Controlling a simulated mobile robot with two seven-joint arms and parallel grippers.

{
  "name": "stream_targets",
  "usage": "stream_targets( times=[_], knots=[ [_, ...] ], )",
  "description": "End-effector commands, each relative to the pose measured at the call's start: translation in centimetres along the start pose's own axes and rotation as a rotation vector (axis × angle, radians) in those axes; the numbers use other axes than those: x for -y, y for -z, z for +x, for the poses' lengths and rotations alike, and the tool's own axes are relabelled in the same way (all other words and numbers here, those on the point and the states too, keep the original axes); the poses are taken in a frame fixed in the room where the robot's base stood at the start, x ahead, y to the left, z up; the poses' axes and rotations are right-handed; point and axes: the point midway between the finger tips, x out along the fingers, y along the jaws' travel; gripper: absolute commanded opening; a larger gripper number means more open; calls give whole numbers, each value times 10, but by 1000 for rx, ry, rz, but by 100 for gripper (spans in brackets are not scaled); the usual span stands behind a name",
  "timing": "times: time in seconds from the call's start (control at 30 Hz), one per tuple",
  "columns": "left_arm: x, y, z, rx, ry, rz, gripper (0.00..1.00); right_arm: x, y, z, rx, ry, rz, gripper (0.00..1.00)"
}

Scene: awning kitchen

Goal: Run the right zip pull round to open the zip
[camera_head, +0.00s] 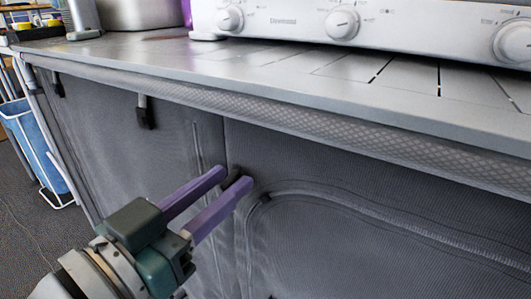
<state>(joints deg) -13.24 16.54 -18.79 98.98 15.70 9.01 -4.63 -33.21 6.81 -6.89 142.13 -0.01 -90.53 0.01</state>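A grey fabric front (330,240) hangs below the counter edge. A curved zip line (350,200) arches across its right part and turns down at its left end. My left gripper (234,179), with purple fingers, reaches in from the lower left to the top left corner of this arch. A small dark zip pull (231,180) sits between its fingertips, which look closed on it; the fingers partly hide it. Another seam or zip line (197,145) runs down just left of the gripper. My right gripper is not in view.
The counter top (290,62) overhangs the fabric with a patterned edge band. A white stove (370,20) with knobs stands on it. Black strap ends (146,117) hang on the left fabric. A blue bin (30,140) in a white frame stands at far left.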

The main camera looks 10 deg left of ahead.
Motion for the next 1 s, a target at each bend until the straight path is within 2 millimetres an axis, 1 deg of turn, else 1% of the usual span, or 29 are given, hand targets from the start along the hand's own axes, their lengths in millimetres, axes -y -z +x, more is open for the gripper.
stream_targets(
  times=[0.03,0.2,0.3,1.0],
  knots=[
    [0,0,0,0,0,0,28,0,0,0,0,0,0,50],
    [0,0,0,0,0,0,9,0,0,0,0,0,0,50],
    [0,0,0,0,0,0,0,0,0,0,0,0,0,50],
    [0,0,0,-1,0,0,0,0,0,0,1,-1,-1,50]
  ],
)
